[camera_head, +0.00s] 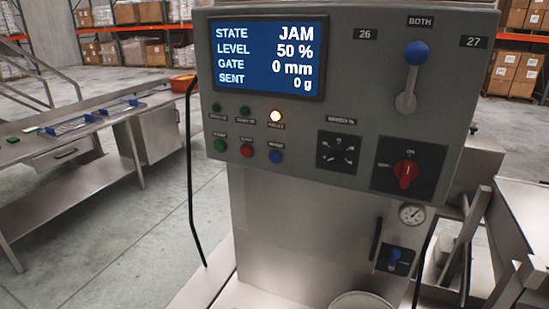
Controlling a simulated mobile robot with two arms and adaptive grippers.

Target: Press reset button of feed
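A grey control panel (345,130) fills the upper middle of the head view. Its blue screen (268,58) reads STATE JAM, LEVEL 50 %, GATE 0 mm, SENT 0 g. The lower left of the panel has a row of a green button (220,145), a red button (247,151) and a blue button (276,157). Their small labels are blurred; the one over the blue button seems to read RESET. Neither gripper shows in this view.
The panel also carries a blue-knobbed lever (415,54), a dark dial (339,152) and a red rotary switch (405,174). Below are a gauge (412,214) and a blue valve handle (395,255). A steel table (75,160) stands left, with open floor between.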

